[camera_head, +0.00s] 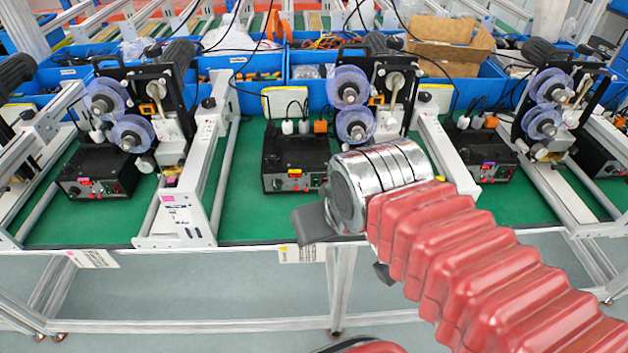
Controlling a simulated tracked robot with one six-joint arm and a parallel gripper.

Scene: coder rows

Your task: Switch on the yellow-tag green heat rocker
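The black control box with a yellow tag (294,171) stands on the green bench top, in the middle bay. Its front panel (297,183) faces me with small knobs and switches; the green heat rocker is too small to make out for certain. My arm, in a red ribbed sleeve with a silver wrist, reaches in from the lower right. My gripper (312,224) shows as a dark grey part at the bench's front edge, in front of and below the box and apart from it in the picture. Whether its fingers are open or shut is not visible.
A pink-tag box (97,172) stands in the left bay and a purple-tag box (487,158) in the right bay. White metal frames (185,205) and coder machines with clear reels (352,105) stand between them. Blue bins (262,92) line the back. Green mat (240,215) is bare before the yellow-tag box.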

